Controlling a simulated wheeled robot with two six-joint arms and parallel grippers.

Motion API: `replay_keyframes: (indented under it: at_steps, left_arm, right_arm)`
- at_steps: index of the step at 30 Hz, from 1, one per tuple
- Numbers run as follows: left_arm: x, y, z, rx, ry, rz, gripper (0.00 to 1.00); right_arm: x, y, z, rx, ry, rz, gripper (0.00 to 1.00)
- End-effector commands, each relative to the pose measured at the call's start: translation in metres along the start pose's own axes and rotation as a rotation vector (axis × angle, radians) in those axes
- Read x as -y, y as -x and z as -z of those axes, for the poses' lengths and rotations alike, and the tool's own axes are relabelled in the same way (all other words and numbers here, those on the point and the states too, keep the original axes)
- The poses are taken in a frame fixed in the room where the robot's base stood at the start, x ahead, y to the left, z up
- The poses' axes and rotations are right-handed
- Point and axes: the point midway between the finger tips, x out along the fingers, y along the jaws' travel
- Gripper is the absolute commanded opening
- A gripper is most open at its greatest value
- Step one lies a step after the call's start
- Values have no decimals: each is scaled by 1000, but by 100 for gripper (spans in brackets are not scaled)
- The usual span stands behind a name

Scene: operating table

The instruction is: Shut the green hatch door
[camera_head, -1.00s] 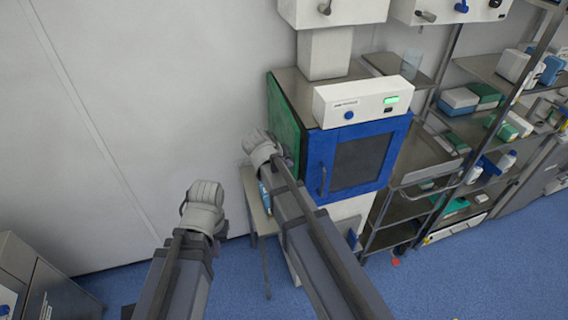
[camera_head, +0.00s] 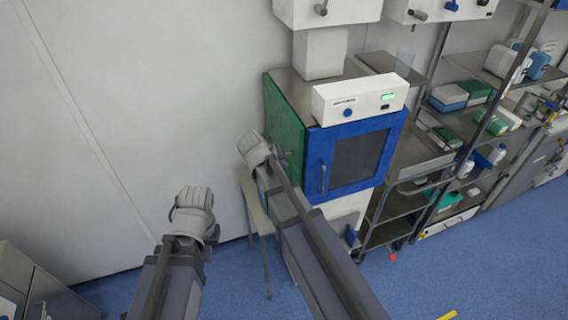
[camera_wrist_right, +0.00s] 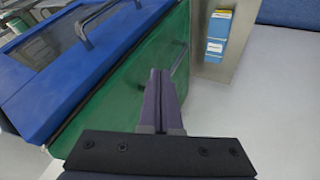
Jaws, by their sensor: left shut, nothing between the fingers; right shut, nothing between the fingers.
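The green hatch door (camera_head: 283,122) is the green panel on the left side of the cabinet. It looks close to flush with that side, but I cannot tell whether a gap is left. It fills the middle of the right wrist view (camera_wrist_right: 118,108), with a grey handle (camera_wrist_right: 179,62) on it. My right gripper (camera_wrist_right: 160,76) is shut and empty, in front of the green panel; contact cannot be told. In the head view, its wrist (camera_head: 255,148) is beside the panel's lower part. My left gripper (camera_head: 192,200) is shut and empty, lower left, clear of the cabinet.
The cabinet front has a blue door (camera_head: 318,150) with a handle. A white control box (camera_head: 345,98) sits on top. A small side table (camera_head: 250,190) stands below my right wrist. Metal shelves (camera_head: 425,165) stand to the right. The wall left of the cabinet is bare.

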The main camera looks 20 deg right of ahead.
Motion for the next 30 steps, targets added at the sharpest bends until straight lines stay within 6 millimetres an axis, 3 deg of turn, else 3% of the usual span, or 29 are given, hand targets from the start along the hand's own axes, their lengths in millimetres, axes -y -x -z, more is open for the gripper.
replay_keyframes:
  at_steps: [18,24,30]
  left_arm:
    - [6,66,-4,3,-6,0,0]
    - [7,78,-5,3,-1,-1,0]
    - [7,80,-5,3,1,-1,0]
  right_arm:
    - [-2,81,0,-2,2,4,0]
    - [-2,97,-1,-2,1,4,0]
    - [0,101,-2,-2,1,4,0]
